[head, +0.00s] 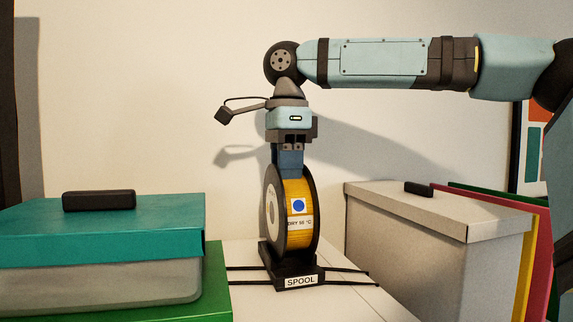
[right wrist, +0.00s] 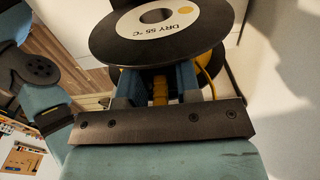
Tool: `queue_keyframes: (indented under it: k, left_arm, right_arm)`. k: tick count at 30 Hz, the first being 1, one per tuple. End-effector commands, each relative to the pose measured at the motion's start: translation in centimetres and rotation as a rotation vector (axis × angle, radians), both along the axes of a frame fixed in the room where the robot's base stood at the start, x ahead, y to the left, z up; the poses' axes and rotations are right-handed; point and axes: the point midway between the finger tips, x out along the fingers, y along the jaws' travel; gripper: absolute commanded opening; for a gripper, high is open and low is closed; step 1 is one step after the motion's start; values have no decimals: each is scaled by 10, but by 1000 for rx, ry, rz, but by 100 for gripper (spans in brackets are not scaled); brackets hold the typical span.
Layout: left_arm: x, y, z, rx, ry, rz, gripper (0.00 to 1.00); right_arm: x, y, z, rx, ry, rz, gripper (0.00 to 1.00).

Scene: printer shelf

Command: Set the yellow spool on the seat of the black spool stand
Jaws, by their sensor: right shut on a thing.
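The yellow spool (head: 299,203) has black side discs, a blue dot and a "DRY" label. It stands upright at the black spool stand (head: 293,277), its lower rim down at the seat. Whether its weight rests there I cannot tell. The stand has a "SPOOL" label at its front. My right gripper (head: 290,160) points down from above and is shut on the top of the spool. In the right wrist view the spool (right wrist: 155,35) sits between the blue fingers (right wrist: 162,88), with a black disc and white label facing the camera. My left gripper is not in view.
A clear box with a teal lid (head: 110,235) stands on a green thing (head: 216,285) at the left. A grey lidded box (head: 430,235) stands at the right, with coloured folders (head: 540,245) behind it. Dark rods (head: 345,271) extend either side of the stand on the white surface.

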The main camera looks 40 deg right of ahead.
Motion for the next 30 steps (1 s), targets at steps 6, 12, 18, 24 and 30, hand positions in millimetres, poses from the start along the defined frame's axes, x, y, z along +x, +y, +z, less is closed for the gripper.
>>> queue_keyframes:
  k: [6, 12, 18, 24, 30]
  left_arm:
    - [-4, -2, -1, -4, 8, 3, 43]
    - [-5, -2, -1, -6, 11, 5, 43]
    - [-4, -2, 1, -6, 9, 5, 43]
    - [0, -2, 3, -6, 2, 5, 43]
    - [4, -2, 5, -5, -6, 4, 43]
  right_arm:
    - [0, 0, -1, 0, -1, 0, 0]
    - [0, 0, -4, 0, -1, -1, 0]
    - [0, 0, -8, 0, -1, 0, 0]
    - [0, 0, -9, 0, -1, 0, 61]
    - [0, 0, -10, 0, 1, 0, 61]
